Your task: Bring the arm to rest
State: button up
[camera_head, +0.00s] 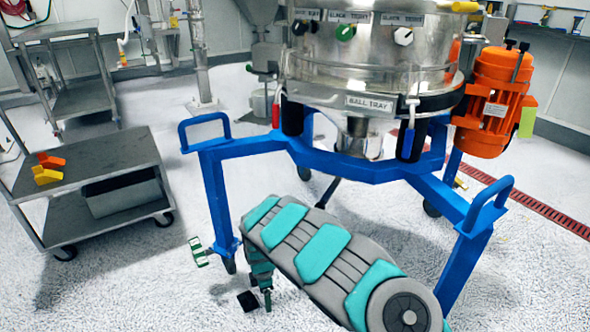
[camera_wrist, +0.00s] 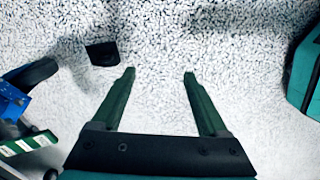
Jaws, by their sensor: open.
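My arm, grey with teal panels, stretches across the lower middle of the head view, in front of the blue sifter frame. My gripper (camera_head: 267,299) hangs at its far left end and points down over the white speckled floor. In the wrist view my gripper (camera_wrist: 159,73) shows two dark green fingers spread apart, with only bare floor between them. It holds nothing.
The blue frame (camera_head: 340,165) carries the steel sifter (camera_head: 372,72) and an orange motor (camera_head: 495,100). A small black object (camera_head: 247,301) lies by my gripper, also in the wrist view (camera_wrist: 102,54). A green-and-white piece (camera_head: 200,251) is at the frame's left leg. A grey cart (camera_head: 95,165) stands left.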

jog(key=s+d+r+m+h, duration=0.15)
jog(key=d+r+m, duration=0.65)
jog(key=d+r, duration=0.95)
jog(key=s+d+r+m, duration=0.65)
jog(key=s+r, duration=0.35)
jog(key=r, duration=0.2)
jog(key=s+r+m, duration=0.2)
jog(key=s+m, duration=0.1)
jog(key=s, duration=1)
jog(key=s+r+m+g+y, duration=0.1)
jog(key=s+r+m, duration=0.2)
jog(key=s, duration=1.1)
jog(key=shift+d+r+m+g, duration=0.2)
jog(key=shift+r+m+g, duration=0.15)
jog(key=shift+m, duration=0.3)
jog(key=shift+y, duration=0.25)
